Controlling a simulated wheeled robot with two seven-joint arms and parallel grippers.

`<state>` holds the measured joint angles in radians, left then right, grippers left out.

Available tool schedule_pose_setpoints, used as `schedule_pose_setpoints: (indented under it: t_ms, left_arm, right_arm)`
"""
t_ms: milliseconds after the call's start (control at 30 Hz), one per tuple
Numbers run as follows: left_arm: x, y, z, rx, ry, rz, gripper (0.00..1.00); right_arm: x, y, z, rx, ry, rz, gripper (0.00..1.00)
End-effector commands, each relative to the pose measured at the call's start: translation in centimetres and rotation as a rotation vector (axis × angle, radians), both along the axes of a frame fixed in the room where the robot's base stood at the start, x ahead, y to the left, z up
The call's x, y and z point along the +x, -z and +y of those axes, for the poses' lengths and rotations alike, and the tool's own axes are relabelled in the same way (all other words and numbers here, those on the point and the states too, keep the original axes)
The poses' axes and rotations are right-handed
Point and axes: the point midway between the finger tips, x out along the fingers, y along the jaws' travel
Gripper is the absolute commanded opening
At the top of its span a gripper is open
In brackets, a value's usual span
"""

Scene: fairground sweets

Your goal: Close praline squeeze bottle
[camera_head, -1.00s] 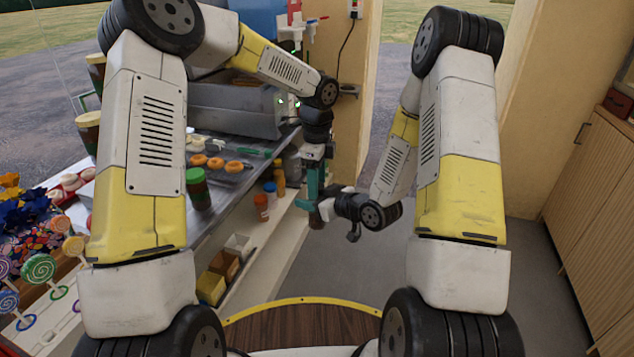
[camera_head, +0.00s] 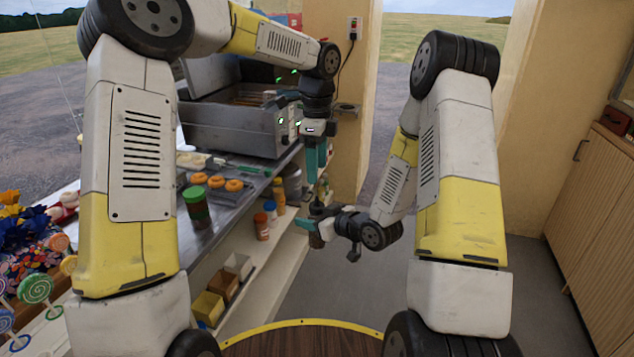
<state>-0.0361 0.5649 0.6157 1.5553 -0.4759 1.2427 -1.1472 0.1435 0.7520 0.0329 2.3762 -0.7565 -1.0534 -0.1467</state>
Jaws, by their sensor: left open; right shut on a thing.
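A small brown bottle (camera_head: 316,240), which looks like the praline squeeze bottle, is upright in my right gripper (camera_head: 316,226). The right gripper comes in from the right and is shut on the bottle, with a teal finger showing on its left side. A dark top (camera_head: 317,207) sticks up above the fingers; it is too small to tell whether it is shut. My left gripper (camera_head: 314,176) points down, open and empty, just above the bottle and apart from it.
A steel counter (camera_head: 228,206) on the left carries a fryer (camera_head: 225,130), orange-brown rings (camera_head: 217,182) and a green-lidded jar (camera_head: 196,207). The floor (camera_head: 340,290) beneath the grippers is clear.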

Motion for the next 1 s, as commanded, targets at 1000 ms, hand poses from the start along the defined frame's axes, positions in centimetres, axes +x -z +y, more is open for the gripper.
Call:
schedule_pose_setpoints:
  t_ms: [1000]
  left_arm:
    - [-3.6,-5.1,4.4,0.004,-0.291,-0.094,0.62]
  right_arm:
    - [0.0,0.0,0.0,0.001,0.000,-0.001,0.30]
